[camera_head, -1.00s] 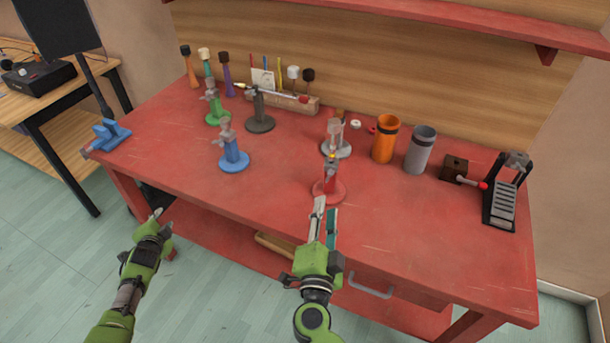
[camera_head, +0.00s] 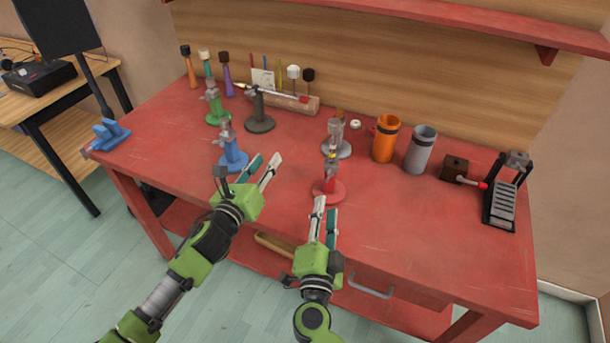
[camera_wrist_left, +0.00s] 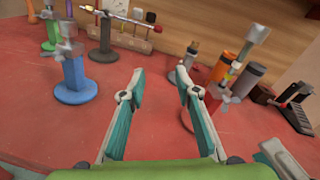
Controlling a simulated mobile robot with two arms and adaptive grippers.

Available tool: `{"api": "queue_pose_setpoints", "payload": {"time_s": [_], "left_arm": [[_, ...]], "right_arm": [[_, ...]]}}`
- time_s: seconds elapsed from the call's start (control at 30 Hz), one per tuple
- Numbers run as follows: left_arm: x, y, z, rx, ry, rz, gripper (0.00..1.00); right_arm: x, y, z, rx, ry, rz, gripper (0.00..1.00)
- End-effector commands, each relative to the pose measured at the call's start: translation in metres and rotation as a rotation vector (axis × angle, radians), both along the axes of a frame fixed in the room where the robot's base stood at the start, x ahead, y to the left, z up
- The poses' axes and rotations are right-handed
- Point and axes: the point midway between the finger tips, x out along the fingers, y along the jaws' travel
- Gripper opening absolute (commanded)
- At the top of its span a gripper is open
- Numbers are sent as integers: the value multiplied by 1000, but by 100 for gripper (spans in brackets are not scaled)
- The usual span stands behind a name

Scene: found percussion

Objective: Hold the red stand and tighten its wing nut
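The red stand (camera_head: 328,190) stands upright on the red table, with a round base and grey fittings at its top. It also shows right of centre in the left wrist view (camera_wrist_left: 213,98).
A blue stand (camera_head: 233,160) is close beyond my left gripper. A grey stand (camera_head: 338,148) is right behind the red one. Green (camera_head: 217,118) and dark (camera_head: 260,122) stands, orange (camera_head: 385,142) and grey (camera_head: 419,152) cups stand farther back. The front right tabletop is clear.

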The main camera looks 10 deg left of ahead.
Motion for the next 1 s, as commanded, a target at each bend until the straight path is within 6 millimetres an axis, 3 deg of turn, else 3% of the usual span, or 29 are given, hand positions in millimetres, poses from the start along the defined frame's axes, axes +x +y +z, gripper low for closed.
{"api": "queue_pose_setpoints", "payload": {"time_s": [0.03,0.1,0.2,0.43,0.57,1.0], "left_arm": [[-12,-24,7,58,-28,-45,30],[-27,-51,15,134,-66,-97,30],[-45,-80,24,218,-115,-151,30],[-63,-109,34,301,-168,-202,30],[-53,-115,35,305,-173,-203,30],[23,-149,35,302,-170,-203,30]], "right_arm": [[0,0,0,0,0,0,28],[0,0,0,0,0,0,28],[0,0,0,0,0,0,28],[0,0,0,0,0,0,28],[0,0,0,0,0,0,28],[0,0,0,0,0,0,28]]}}
